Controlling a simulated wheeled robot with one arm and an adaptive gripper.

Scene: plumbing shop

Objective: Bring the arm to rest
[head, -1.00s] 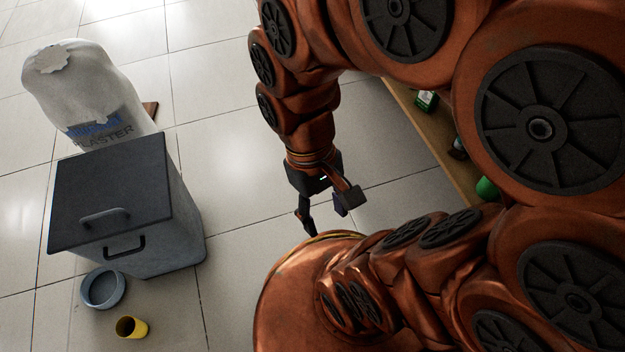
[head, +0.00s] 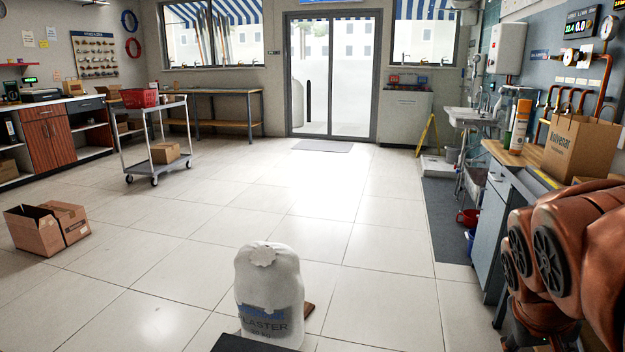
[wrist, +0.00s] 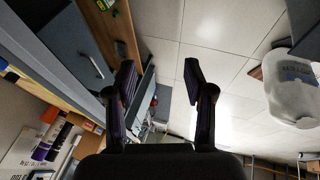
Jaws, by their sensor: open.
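My gripper (wrist: 158,85) shows in the wrist view with its two dark fingers spread apart and nothing between them. Behind the fingers are the tiled floor and the side of a bench. In the head view my copper-coloured arm is folded at the right edge, beside the workbench. The gripper's fingers do not show clearly there.
A trolley (head: 155,140) and an open carton (head: 47,228) stand left. The middle floor is clear.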

